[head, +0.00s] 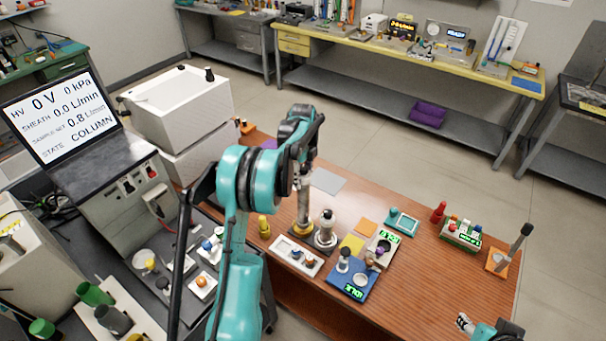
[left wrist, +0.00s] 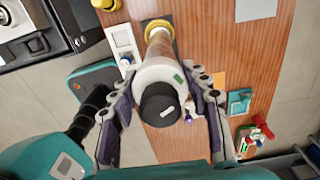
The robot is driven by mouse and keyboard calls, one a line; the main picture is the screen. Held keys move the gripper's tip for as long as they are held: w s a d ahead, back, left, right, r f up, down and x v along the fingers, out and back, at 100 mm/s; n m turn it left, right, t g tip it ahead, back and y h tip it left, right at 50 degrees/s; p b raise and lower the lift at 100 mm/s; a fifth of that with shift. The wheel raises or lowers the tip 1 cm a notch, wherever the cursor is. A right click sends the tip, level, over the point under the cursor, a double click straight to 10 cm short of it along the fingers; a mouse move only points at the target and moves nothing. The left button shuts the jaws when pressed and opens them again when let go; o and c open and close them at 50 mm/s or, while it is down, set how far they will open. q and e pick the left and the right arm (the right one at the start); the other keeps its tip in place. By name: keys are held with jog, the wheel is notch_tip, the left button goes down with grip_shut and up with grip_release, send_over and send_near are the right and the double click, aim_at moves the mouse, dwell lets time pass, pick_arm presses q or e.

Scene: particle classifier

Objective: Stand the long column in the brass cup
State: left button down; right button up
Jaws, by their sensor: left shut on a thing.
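The long column (left wrist: 160,48) has a tan tube, a white collar and a black cap. My left gripper (left wrist: 163,108) is shut on it near its capped top, one finger on each side. In the head view the lower part of the column (head: 303,200) shows below my left gripper (head: 301,150) and looks upright. The brass cup (head: 299,229) is a yellow ring on a dark base at the column's foot. The column's lower end lines up with the cup; I cannot tell how deep it sits. My right gripper (head: 464,323) is at the lower right, away from the column.
A white tray (head: 296,256) and a blue device (head: 354,280) are in front. A yellow bottle (head: 264,227) stands to the left. The wooden table (head: 440,285) has bare room at right.

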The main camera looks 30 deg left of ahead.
aim_at(303, 201)
pick_arm(q)
notch_tip(303, 201, down, 3)
jog(key=shift+s+r, duration=0.1)
jog(key=shift+f, duration=0.3)
jog(key=shift+f+b, duration=0.1)
jog(key=shift+b, duration=0.2)
jog(key=c, duration=0.8)
grip_release()
jog(key=shift+o, duration=0.2)
